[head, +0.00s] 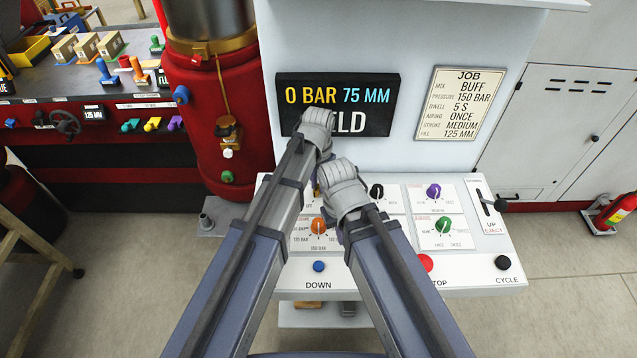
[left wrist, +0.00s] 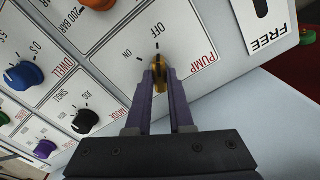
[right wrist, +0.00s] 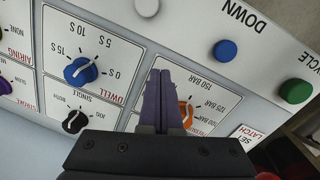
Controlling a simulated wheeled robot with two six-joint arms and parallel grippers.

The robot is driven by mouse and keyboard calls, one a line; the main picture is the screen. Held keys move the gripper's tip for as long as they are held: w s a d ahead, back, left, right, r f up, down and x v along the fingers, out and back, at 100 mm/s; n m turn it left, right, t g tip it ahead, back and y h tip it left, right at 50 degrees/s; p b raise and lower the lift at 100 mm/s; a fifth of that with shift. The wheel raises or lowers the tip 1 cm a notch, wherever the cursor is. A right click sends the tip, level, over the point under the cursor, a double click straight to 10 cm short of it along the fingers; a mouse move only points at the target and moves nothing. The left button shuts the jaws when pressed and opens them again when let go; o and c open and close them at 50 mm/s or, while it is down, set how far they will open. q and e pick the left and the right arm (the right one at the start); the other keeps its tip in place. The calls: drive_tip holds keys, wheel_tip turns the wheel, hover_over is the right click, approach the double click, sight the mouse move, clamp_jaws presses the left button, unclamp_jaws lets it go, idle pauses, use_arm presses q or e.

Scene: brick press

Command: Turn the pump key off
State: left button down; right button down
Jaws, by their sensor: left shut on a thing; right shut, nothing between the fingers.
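The yellow pump key (left wrist: 159,70) is on the white panel with the labels PUMP, OFF and ON. In the left wrist view my left gripper (left wrist: 159,76) is shut on the key. The key points roughly at the OFF mark, though the fingers hide part of it. In the head view my arms hide most of the pump area. My right gripper (right wrist: 163,82) is shut and empty over the panel, beside the orange pressure knob (right wrist: 185,113), which it partly covers.
The display (head: 338,104) reads 0 BAR 75 MM; its lower line is partly hidden. A blue dwell knob (right wrist: 80,70), a black mode knob (right wrist: 75,122), a blue DOWN button (right wrist: 225,50) and a red button (head: 424,262) are near. My two forearms run close together.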

sight(318, 186)
idle(0.3)
use_arm(q)
drive_tip(key=c, duration=0.8)
unclamp_jaws()
drive_tip(key=shift+r, duration=0.15)
use_arm(e)
drive_tip(key=shift+r, duration=0.1)
use_arm(q)
wheel_tip(318, 186, up, 8)
drive_tip(key=p, duration=0.8)
drive_tip(key=shift+f, duration=0.2)
use_arm(e)
wheel_tip(318, 186, up, 8)
drive_tip(key=shift+f, duration=0.2)
